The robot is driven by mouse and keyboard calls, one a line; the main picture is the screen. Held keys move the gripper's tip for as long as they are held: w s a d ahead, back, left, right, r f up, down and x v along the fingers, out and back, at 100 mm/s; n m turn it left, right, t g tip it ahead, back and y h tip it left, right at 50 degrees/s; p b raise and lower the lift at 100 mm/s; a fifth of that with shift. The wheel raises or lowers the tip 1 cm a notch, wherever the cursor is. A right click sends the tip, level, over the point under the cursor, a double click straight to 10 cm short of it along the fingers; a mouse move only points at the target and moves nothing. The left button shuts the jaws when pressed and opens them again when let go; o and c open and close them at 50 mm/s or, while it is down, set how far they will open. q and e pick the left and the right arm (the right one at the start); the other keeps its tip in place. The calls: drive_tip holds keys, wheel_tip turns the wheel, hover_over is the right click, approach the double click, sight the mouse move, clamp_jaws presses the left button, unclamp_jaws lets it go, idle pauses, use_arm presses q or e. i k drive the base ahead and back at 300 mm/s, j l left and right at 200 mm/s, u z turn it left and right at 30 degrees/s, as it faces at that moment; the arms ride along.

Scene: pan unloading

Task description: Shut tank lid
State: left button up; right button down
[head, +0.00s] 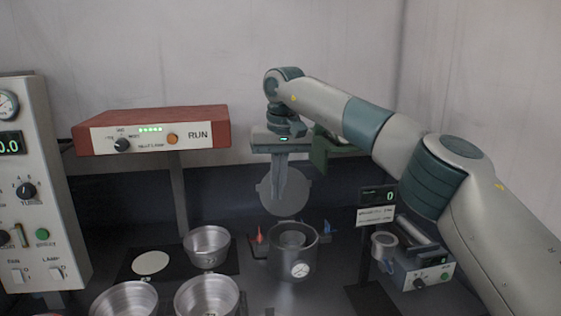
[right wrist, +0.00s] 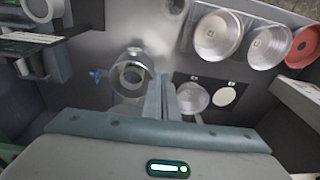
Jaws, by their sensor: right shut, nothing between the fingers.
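The tank (head: 286,264) is a grey metal cylinder with a round dial on its front and a round inner part showing through its open top. It also shows from above in the right wrist view (right wrist: 128,82). Its lid (head: 304,197), a round grey disc, stands raised above the tank's back rim, apart from the opening. My right gripper (head: 287,196) points down, shut and empty, and overlaps the lid in the head view. I cannot tell whether the fingers touch it. In the right wrist view the shut fingers (right wrist: 168,100) are beside the tank. My left gripper is out of view.
Several metal pans (head: 207,248) stand left of the tank. A red-topped RUN box (head: 160,130) is raised behind them. A control panel (head: 42,190) is at far left. A display post (head: 376,216) and a small device (head: 430,272) stand to the right.

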sight(296, 191)
drive_tip(key=i, duration=1.2)
